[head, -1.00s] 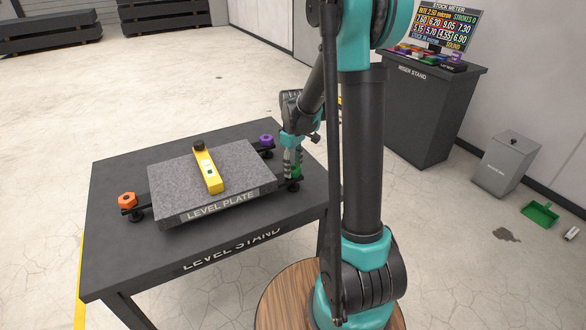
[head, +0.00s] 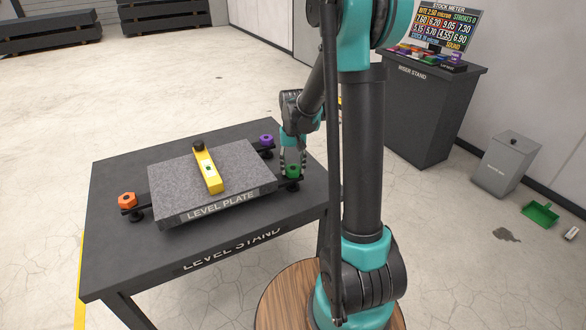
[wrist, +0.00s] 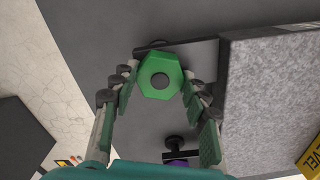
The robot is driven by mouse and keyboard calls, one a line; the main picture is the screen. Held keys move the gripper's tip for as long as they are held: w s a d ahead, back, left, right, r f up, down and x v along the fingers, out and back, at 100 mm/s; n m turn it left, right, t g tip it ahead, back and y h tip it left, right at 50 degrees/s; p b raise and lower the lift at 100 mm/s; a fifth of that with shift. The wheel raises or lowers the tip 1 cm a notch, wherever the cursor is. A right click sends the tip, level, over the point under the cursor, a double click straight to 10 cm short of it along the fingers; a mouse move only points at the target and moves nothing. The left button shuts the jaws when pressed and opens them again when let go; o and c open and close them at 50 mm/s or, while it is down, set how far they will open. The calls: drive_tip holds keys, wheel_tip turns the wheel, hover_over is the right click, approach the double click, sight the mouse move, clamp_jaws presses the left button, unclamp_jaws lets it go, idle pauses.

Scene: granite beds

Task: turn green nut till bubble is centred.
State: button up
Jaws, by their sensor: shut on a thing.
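The green nut (head: 293,171) sits on its foot at the right front corner of the granite level plate (head: 235,202). In the wrist view the green nut (wrist: 159,76) is a hexagon with a dark stud in its middle. My gripper (head: 292,166) points down over it, its fingers (wrist: 160,84) shut on the nut's sides. The yellow spirit level (head: 213,182) lies across the plate. Its vial is a small green window; the bubble is too small to place surely.
An orange nut (head: 127,200) is at the plate's left corner and a purple nut (head: 266,140) at the back right. The level stand (head: 110,250) is clear in front. The riser stand (head: 428,110) and a grey bin (head: 507,160) are farther right.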

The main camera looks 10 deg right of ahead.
sight(293, 168)
drive_tip(key=o, duration=1.3)
drive_tip(key=shift+m, duration=0.3)
drive_tip(key=shift+r, duration=3.05)
wheel_tip(293, 168, up, 12)
drive_tip(key=s+d+f+t, duration=0.2)
drive_tip(key=s+f, duration=0.6)
drive_tip(key=s, duration=0.3)
drive_tip(key=s+d+f+n+t, duration=0.1)
drive_tip(key=s+d+f+t, duration=0.1)
drive_tip(key=s+f, duration=0.7)
drive_tip(key=shift+s+f, duration=0.25)
drive_tip(key=shift+s, duration=0.75)
